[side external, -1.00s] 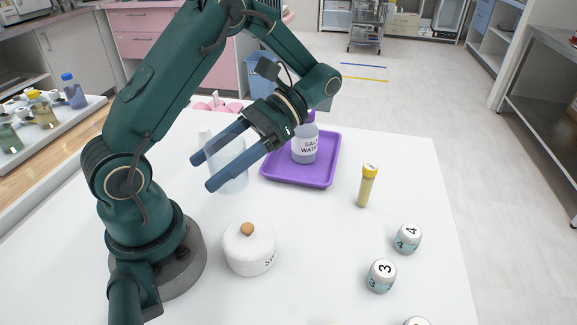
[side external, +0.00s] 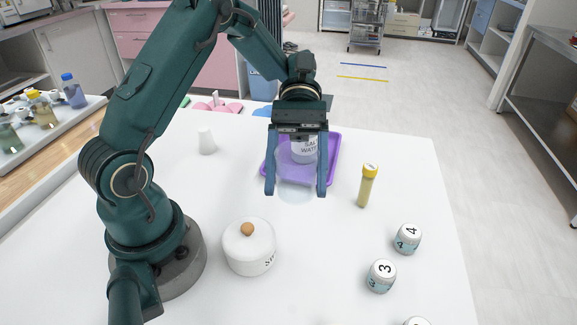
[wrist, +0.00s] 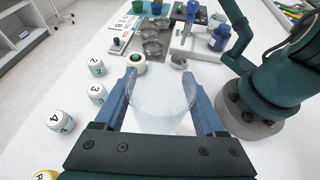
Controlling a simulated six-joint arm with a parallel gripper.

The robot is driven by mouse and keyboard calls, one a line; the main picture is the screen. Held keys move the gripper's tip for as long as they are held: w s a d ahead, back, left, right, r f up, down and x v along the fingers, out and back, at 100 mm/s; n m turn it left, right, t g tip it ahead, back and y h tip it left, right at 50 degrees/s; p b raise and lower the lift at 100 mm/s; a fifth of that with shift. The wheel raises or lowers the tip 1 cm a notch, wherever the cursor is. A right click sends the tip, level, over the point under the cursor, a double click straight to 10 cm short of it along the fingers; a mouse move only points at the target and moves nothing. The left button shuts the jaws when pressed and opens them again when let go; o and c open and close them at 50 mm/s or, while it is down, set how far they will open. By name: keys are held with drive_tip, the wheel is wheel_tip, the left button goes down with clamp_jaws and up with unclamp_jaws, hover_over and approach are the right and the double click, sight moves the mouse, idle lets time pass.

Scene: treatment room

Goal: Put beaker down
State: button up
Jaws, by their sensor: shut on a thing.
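My gripper (side external: 296,190) is shut on a clear, see-through beaker (side external: 295,168), with a blue finger on either side of it. In the side external view the beaker is faint, in front of the purple tray's near part; I cannot tell whether its base touches the table. The wrist view shows the beaker (wrist: 161,100) between the fingers of my gripper (wrist: 162,100), with its round rim facing the camera.
A purple tray (side external: 334,160) holds a salt water bottle (side external: 304,150). A yellow-capped tube (side external: 367,186) stands to the right. A white lidded pot (side external: 249,248), numbered jars (side external: 382,275) (side external: 408,238) and a small white cup (side external: 206,141) stand around. The table front centre is clear.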

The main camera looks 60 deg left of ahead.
drive_tip(key=s+d+f, duration=0.1)
drive_tip(key=d+f, duration=0.1)
drive_tip(key=d, duration=0.1)
drive_tip(key=s+d+f, duration=0.1)
drive_tip(key=d+f, duration=0.1)
drive_tip(key=d, duration=0.2)
drive_tip(key=s+d+f, duration=0.1)
drive_tip(key=d+f, duration=0.1)
drive_tip(key=d, duration=0.1)
drive_tip(key=shift+s+d+f, duration=0.1)
drive_tip(key=shift+d+f, duration=0.2)
drive_tip(key=shift+f, duration=2.1)
drive_tip(key=shift+f, duration=0.1)
drive_tip(key=o, duration=1.3)
